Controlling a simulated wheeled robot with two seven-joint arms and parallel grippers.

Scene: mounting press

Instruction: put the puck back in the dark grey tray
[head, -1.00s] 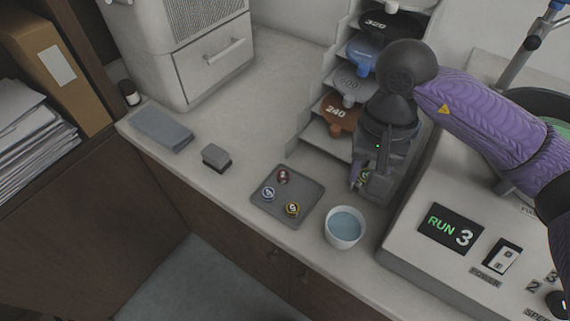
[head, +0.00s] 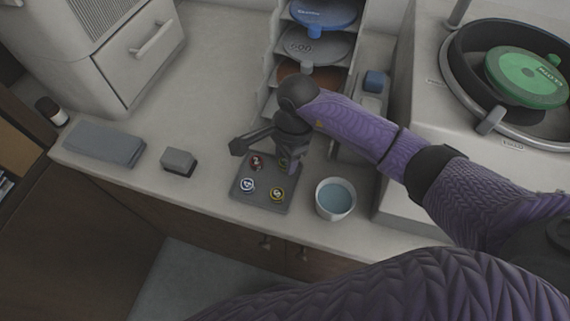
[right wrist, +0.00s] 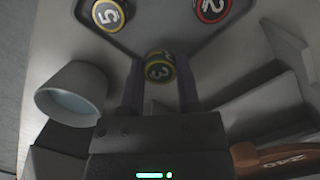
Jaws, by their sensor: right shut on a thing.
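My right gripper (head: 290,168) is over the right back part of the dark grey tray (head: 262,200). In the right wrist view it is shut on a puck marked 3 (right wrist: 159,68), with a green and yellow rim, held between the two fingertips. The tray (right wrist: 160,18) shows just beyond the held puck; I cannot tell whether they touch. A red-ringed puck (head: 256,161), a blue-and-white puck (head: 247,185) and a yellow-ringed puck (head: 277,194) lie in the tray. The gripper hides the tray's back right corner. My left gripper is not in view.
A white bowl of bluish liquid (head: 335,199) stands right of the tray. A rack of discs (head: 318,45) is behind, and the grinding machine with a green disc (head: 525,75) is at the right. A grey block (head: 178,161) and folded cloth (head: 104,143) lie left.

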